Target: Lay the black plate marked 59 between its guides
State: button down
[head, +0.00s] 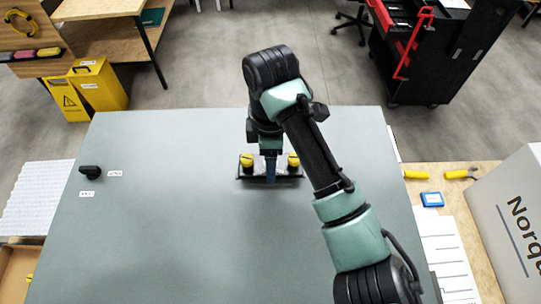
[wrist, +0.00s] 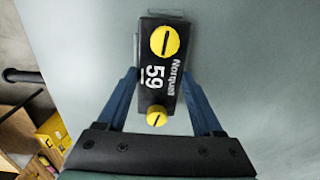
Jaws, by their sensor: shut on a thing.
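The black plate marked 59 (wrist: 156,98) has two yellow slotted knobs and white lettering. In the wrist view it lies lengthwise between the two blue fingers of my gripper (wrist: 160,75), which is shut on its sides. In the head view the plate (head: 246,173) is near the middle of the grey panel (head: 180,230), and my gripper (head: 270,178) points down over its middle and hides part of it. Thin grey edges (wrist: 136,46) show beside and beyond the plate's far end; I cannot tell whether these are the guides, or whether the plate touches the panel.
A black handle (head: 90,171) with small white labels (head: 115,173) is at the panel's left. The panel around the plate is otherwise clear. A wooden bench with yellow-handled tools (head: 416,175), a blue box (head: 432,199) and a large grey carton (head: 505,220) is at the right.

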jog(key=shift+s+f+b, duration=0.1)
jog(key=shift+f+b, duration=0.25)
jog(key=shift+f, duration=0.3)
jog(key=shift+c, duration=0.2)
grip_release()
jog(key=shift+o, duration=0.2)
jog(key=shift+f, duration=0.15)
jog(key=shift+s, duration=0.1)
notch_tip(320, 180, up, 7)
jog(key=p, duration=0.6)
jog(key=shift+r, duration=0.2)
jog(key=shift+w, duration=0.2)
